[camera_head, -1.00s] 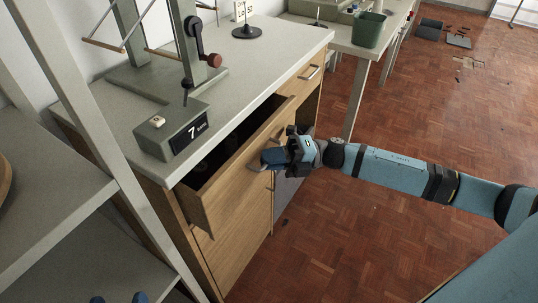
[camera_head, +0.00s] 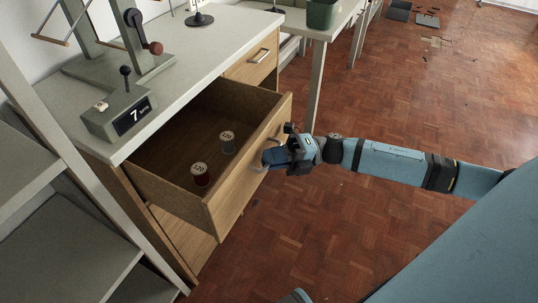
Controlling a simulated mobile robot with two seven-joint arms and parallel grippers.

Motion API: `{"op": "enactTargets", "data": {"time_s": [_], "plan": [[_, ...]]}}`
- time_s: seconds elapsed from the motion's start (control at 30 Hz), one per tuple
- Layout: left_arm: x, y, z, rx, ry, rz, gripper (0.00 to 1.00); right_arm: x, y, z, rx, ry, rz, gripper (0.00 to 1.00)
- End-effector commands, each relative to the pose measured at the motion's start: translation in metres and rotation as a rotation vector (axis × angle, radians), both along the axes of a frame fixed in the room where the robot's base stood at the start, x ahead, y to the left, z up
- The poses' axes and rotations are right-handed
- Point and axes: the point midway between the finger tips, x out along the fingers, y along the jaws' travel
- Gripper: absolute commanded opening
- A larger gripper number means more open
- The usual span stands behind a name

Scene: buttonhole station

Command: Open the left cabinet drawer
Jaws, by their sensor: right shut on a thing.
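The left cabinet drawer (camera_head: 236,197) is a wooden drawer pulled well out from under the grey countertop. My right gripper (camera_head: 268,158) is at the drawer's front face, shut on the drawer handle, which the fingers mostly hide. My right arm reaches in from the right. My left gripper is not in view; only a small blue part shows at the bottom edge.
The right drawer (camera_head: 255,62) is shut. A grey shelf unit (camera_head: 70,250) stands close at the left. A green bin (camera_head: 322,14) sits on a farther table.

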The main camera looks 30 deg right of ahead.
Motion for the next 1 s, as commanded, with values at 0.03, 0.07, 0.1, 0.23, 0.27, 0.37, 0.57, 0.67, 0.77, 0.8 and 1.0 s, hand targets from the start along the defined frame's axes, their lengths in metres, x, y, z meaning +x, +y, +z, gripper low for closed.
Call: {"op": "enactTargets", "data": {"time_s": [0.03, 0.07, 0.1, 0.23, 0.27, 0.37, 0.57, 0.67, 0.77, 0.8, 1.0], "plan": [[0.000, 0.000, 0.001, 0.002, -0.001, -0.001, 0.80, 0.000, 0.000, 0.000, 0.000, -0.001, 0.000, 0.00], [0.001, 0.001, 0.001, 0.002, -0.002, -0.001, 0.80, 0.000, 0.000, 0.000, 0.000, -0.001, 0.000, 0.00], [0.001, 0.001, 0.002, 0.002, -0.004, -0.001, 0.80, 0.000, -0.001, 0.000, 0.000, -0.001, 0.000, 0.00], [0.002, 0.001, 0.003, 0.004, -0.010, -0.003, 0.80, 0.000, -0.001, 0.000, 0.000, -0.001, 0.000, 0.00], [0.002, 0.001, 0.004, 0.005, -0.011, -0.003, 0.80, 0.000, -0.001, 0.000, 0.000, -0.001, 0.000, 0.00], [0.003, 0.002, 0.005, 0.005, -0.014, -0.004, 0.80, 0.000, -0.001, 0.000, 0.000, -0.001, 0.000, 0.00], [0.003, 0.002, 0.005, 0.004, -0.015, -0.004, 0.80, 0.000, -0.001, 0.000, 0.000, 0.000, 0.000, 0.36], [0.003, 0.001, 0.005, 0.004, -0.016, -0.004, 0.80, 0.000, 0.000, 0.000, 0.000, 0.000, 0.000, 0.36], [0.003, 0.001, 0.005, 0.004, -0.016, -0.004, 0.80, 0.000, -0.001, 0.000, 0.000, 0.000, 0.000, 0.36], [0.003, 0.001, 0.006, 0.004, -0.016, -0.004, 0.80, -0.001, -0.003, 0.000, -0.001, 0.000, -0.001, 0.36], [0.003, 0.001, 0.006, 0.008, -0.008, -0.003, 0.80, -0.007, -0.028, -0.004, -0.003, 0.003, -0.001, 0.36]]}}
